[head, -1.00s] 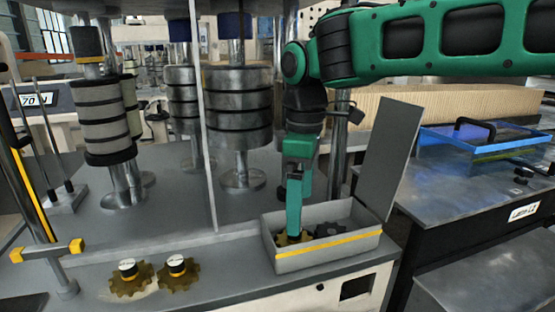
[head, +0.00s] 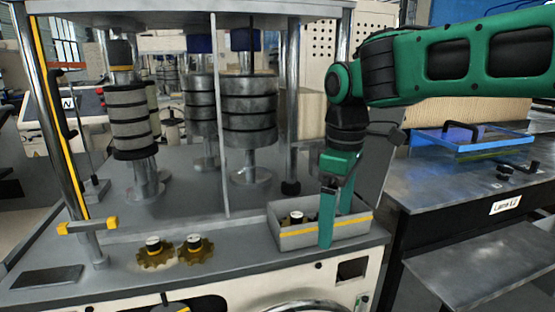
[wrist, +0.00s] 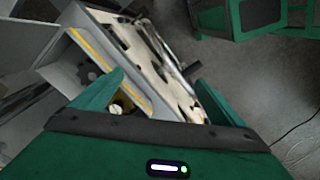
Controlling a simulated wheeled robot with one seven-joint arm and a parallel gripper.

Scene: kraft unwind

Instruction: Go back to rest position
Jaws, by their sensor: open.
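My gripper (head: 336,228) is open and empty at the grey box's right part, one green finger in front of the box's front wall. It also shows in the wrist view (wrist: 160,88) with its green fingers spread apart. The grey box (head: 290,241) has a yellow stripe and a raised lid (head: 377,165), partly hidden behind my arm. A yellow gear with a black-and-white knob (head: 297,217) is in the box, partly hidden by its wall. A dark gear (wrist: 88,73) shows in the box in the wrist view.
Two yellow gears (head: 155,252) (head: 196,249) sit on the machine ledge left of the box. Upright rollers (head: 250,110) and a thin post (head: 220,150) stand behind. A metal table (head: 450,185) with a blue-lidded case (head: 470,140) is to the right.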

